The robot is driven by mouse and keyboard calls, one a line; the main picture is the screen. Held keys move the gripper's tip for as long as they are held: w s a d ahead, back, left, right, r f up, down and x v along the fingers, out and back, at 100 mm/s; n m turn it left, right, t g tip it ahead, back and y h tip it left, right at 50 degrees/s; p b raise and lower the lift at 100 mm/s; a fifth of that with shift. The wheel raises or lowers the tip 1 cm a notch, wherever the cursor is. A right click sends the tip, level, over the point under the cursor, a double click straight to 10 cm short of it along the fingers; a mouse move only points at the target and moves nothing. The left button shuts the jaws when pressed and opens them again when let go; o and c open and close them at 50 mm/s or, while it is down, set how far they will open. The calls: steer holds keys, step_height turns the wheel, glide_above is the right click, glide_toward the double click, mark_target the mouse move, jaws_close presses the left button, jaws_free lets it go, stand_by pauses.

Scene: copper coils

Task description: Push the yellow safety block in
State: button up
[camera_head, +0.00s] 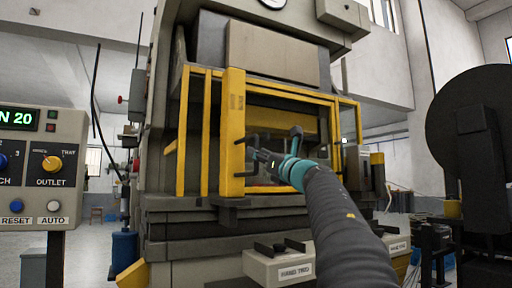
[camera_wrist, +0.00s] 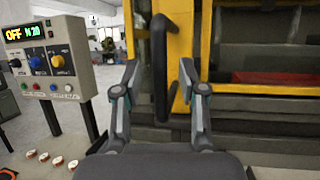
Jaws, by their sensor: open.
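The yellow safety block (camera_head: 232,130) is a tall upright bar at the front of the press, with a black handle on its face. In the wrist view the yellow block (camera_wrist: 180,45) is upright just beyond my fingers, and its black handle (camera_wrist: 160,60) shows between them. My gripper (camera_head: 262,155) is in front of the block at handle height. In the wrist view my gripper (camera_wrist: 158,78) is open, with one finger on each side of the handle. I cannot tell whether a finger touches it.
A control panel (camera_head: 45,170) with knobs, buttons and a display stands at the left. The press (camera_head: 270,55) with yellow guard bars fills the middle. A labelled box (camera_head: 285,268) sits low in front. A large dark wheel (camera_head: 475,130) stands at the right.

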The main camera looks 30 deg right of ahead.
steer(key=shift+x, duration=1)
jaws_close()
